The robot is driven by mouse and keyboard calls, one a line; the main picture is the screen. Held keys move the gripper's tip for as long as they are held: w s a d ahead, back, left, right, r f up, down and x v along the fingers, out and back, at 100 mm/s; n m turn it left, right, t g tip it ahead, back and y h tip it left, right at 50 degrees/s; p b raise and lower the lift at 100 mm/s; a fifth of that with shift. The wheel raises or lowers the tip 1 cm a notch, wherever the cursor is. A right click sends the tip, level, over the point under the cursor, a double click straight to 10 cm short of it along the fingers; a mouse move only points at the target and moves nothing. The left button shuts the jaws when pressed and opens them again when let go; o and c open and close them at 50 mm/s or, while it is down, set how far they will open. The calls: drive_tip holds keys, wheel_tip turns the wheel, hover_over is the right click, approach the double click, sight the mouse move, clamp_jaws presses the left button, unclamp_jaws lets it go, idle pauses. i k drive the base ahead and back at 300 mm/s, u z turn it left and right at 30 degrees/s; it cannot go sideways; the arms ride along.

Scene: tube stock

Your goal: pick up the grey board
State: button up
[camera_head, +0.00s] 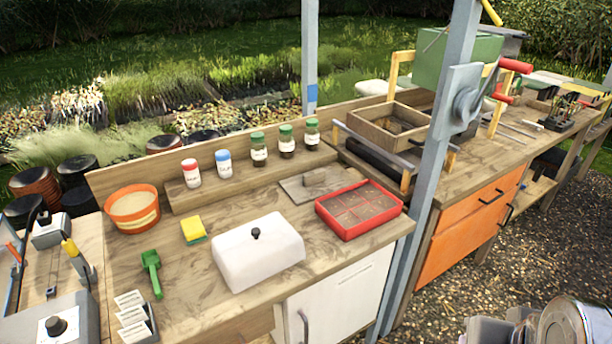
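A flat grey-brown board (296,189) lies on the wooden bench top, behind the red tray and in front of the raised shelf. A small block or handle (314,177) sits on its upper face; I cannot tell whether it is fixed to it. The board appears to lie flat, and its right part is close to the red tray.
A red tray (345,229) of brown squares stands right of the board, a white lidded box (229,265) in front. Several capped jars (259,151) line the shelf behind. A sponge (194,230) lies left. A grey-blue post (436,150) rises at the right.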

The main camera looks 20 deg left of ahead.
sight(308, 186)
drive_tip(key=u, duration=0.3)
drive_tip(key=i, duration=0.7)
drive_tip(key=u, duration=1.05)
drive_tip(key=i, duration=0.7)
drive_tip(key=u, duration=0.45)
